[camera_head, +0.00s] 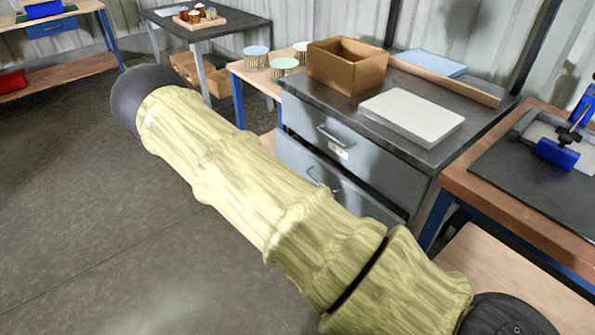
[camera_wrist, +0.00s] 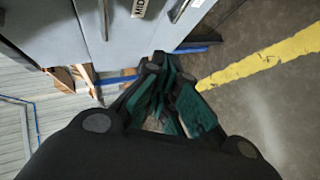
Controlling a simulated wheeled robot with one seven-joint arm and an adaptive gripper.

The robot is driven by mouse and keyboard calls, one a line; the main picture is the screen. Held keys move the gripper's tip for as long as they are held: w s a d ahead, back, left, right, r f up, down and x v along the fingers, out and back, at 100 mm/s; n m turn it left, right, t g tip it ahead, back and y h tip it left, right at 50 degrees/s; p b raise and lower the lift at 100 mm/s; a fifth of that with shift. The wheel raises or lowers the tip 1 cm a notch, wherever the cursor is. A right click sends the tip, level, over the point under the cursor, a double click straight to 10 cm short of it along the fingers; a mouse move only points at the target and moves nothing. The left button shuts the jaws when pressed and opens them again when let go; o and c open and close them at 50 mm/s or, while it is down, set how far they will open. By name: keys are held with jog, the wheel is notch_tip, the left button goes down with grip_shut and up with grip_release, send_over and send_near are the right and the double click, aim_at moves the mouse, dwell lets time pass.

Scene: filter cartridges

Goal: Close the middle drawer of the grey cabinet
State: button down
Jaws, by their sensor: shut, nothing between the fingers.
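The grey cabinet (camera_head: 418,178) stands right of centre in the head view, its top drawer (camera_head: 325,137) flush or nearly so. The middle drawer (camera_head: 318,175) below sticks out from the cabinet front, with a dark gap above its face. Its bar handle shows, but my arm covers its lower part. In the wrist view the middle drawer's face (camera_wrist: 118,32) is at the top, with a partly cut-off label and handle (camera_wrist: 178,9). My gripper (camera_wrist: 162,72) is shut and empty, its fingertips close to the drawer's lower edge in the picture; I cannot tell whether they touch.
An open cardboard box (camera_head: 345,68) and a white slab (camera_head: 411,117) rest on the cabinet top. A wooden workbench (camera_head: 455,185) with a blue clamp stands close on the right. The floor (camera_head: 90,210) to the left is clear. A yellow floor line (camera_wrist: 265,58) shows in the wrist view.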

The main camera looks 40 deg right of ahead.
jog(key=w+r+n+t+h+b, duration=0.3)
jog(key=w+r+t+b, duration=0.1)
jog(key=w+r, duration=0.4)
send_near(300, 148)
jog(key=w+d, duration=0.2)
jog(key=w, duration=0.1)
jog(key=shift+w+d, duration=0.3)
jog(key=shift+d, duration=0.15)
